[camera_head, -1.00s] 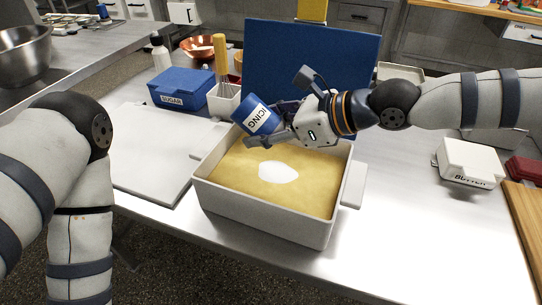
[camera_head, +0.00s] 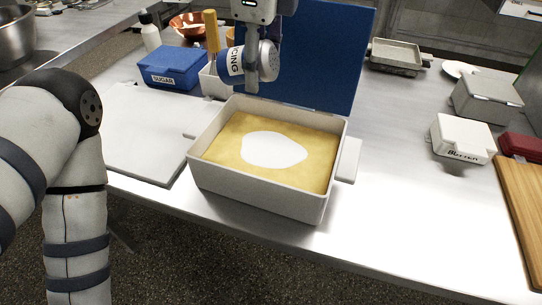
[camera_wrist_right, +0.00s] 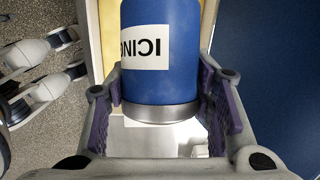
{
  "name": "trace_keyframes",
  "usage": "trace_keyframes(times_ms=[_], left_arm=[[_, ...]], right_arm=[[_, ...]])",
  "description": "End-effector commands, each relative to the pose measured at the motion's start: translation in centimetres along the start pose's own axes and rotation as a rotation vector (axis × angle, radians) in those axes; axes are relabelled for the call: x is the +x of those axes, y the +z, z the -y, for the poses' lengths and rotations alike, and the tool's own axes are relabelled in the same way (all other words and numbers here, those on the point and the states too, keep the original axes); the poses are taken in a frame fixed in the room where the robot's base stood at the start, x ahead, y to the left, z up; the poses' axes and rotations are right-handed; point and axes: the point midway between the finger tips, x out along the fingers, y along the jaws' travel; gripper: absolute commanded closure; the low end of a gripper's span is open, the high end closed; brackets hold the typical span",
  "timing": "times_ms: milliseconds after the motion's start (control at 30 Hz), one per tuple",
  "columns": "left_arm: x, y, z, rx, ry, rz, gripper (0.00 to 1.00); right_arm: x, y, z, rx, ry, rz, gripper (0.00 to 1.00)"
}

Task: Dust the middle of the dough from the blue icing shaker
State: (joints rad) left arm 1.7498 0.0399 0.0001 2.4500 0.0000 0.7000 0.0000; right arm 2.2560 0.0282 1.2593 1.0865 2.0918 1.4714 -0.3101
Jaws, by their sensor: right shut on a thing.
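The blue icing shaker (camera_head: 235,62), with a white ICING label, is held above the back left of the pale dough box (camera_head: 258,195). It lies roughly on its side, its silvery lid facing right in the head view. My right gripper (camera_head: 252,72) is shut on the shaker; its fingers sit either side of the shaker (camera_wrist_right: 160,60) in the right wrist view. Tan dough (camera_head: 225,140) fills the box. A white icing patch (camera_head: 273,150) covers its middle, with dough bare all round. My left arm shows at the left; its gripper is out of view.
A blue lid or panel (camera_head: 325,55) stands upright behind the box. A blue sugar box (camera_head: 172,68) and a holder with a wooden-handled tool (camera_head: 212,32) stand back left. A grey board (camera_head: 140,130) lies left; a butter box (camera_head: 462,138) stands right. Table between is clear.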

Motion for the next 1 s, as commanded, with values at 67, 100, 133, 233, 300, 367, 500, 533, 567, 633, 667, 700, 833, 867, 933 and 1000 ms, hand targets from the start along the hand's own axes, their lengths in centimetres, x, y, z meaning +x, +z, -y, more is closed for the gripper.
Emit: trace_keyframes(times_ms=[67,100,133,233,300,367,500,533,567,633,667,700,833,867,933,1000], left_arm=[[0.0,0.0,0.0,0.0,0.0,0.0,0.6],[0.0,0.0,0.0,0.0,0.0,0.0,0.6],[0.0,0.0,0.0,0.0,0.0,0.0,0.6],[0.0,0.0,0.0,0.0,0.0,0.0,0.6],[-0.1,-0.1,0.0,0.0,0.0,-0.002,0.6],[-0.1,-0.1,0.0,0.0,0.0,-0.005,0.6],[0.0,0.0,0.0,0.0,0.0,-0.001,0.6],[0.0,0.0,0.0,0.0,0.0,0.001,0.6],[0.1,0.0,0.0,0.0,0.0,0.002,0.6],[0.1,0.1,0.0,0.0,0.0,0.003,0.6],[0.1,0.1,0.0,0.0,0.0,0.004,0.6],[0.1,0.1,0.0,0.0,0.0,0.003,0.6],[0.1,0.1,0.0,0.0,0.0,0.003,0.6],[0.1,0.1,0.0,0.0,0.0,0.003,0.6],[0.1,0.1,0.0,0.0,0.0,0.003,0.6],[0.1,0.1,0.0,0.0,0.0,0.003,0.6]], right_arm=[[-0.3,0.0,0.1,-0.001,0.002,-0.032,0.85],[-0.2,-0.1,0.1,-0.001,0.003,-0.031,0.85],[-0.2,-0.1,0.1,-0.001,0.003,-0.031,0.85],[-0.3,-0.1,0.1,-0.001,0.002,-0.029,0.85],[-1.1,0.0,0.2,0.001,-0.001,-0.028,0.85],[-2.3,0.1,0.3,0.001,-0.003,-0.027,0.85],[-4.8,0.3,0.6,0.001,-0.001,-0.026,0.85],[-5.2,0.4,0.7,0.001,-0.001,-0.027,0.85],[-5.5,0.4,0.7,0.001,0.0,-0.028,0.85],[-6.0,0.4,0.8,0.001,0.001,-0.029,0.85],[-6.1,0.3,0.8,0.0,0.002,-0.029,0.85],[-6.1,0.3,0.8,0.0,0.002,-0.029,0.85],[-6.1,0.3,0.8,0.0,0.001,-0.029,0.85],[-6.1,0.3,0.8,0.0,0.001,-0.029,0.85],[-6.2,0.3,0.8,0.0,0.001,-0.029,0.85],[-6.2,0.3,0.8,0.0,0.001,-0.028,0.85]])
